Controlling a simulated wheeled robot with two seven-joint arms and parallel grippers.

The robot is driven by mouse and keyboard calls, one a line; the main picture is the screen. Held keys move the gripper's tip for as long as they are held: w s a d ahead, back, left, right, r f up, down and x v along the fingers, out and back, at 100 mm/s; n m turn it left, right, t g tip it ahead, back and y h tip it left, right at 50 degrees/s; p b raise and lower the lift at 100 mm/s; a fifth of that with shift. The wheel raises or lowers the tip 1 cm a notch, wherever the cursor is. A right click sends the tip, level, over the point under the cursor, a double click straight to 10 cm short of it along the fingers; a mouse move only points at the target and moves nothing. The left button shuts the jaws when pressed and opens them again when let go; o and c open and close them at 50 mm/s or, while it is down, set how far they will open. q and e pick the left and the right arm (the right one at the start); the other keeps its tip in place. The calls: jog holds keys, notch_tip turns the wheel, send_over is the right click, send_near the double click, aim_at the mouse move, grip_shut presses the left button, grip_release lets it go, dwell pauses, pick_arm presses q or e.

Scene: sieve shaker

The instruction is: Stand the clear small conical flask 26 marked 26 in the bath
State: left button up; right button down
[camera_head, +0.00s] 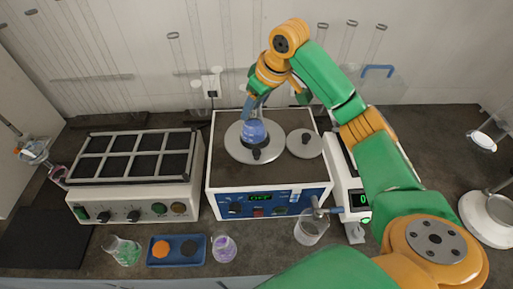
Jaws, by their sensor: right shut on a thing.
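A small conical flask (254,131) with blue liquid is at the bath, over its large round grey plate (235,150). It looks upright; its number cannot be read. My right gripper (256,108) reaches in from above and is shut on the flask's upper part. The bath (217,178) is a white box with a dark top, and a blue front with a lit display. I cannot tell whether the flask's base rests on anything. My left gripper is out of view.
A smaller round lid (304,142) lies on the bath's right. A block with several dark compartments (127,190) stands left. In front are a flask with green contents (124,251), a blue tray (175,262), a purple-filled vessel (223,249) and a beaker (311,230).

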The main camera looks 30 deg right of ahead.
aim_at(255, 132)
jog(key=f, duration=0.2)
jog(key=f+p, duration=0.1)
jog(key=f, duration=0.5)
jog(key=shift+s+d+f+p, duration=0.15)
jog(key=shift+d+f+p, duration=0.1)
jog(key=shift+p, duration=0.1)
jog(key=shift+a+f, duration=0.1)
jog(key=shift+f, duration=0.2)
jog(key=c, duration=0.6)
grip_release()
jog(key=shift+f, duration=0.1)
jog(key=b+v, duration=0.1)
jog(key=v, duration=1.1)
jog(key=shift+b, duration=0.4)
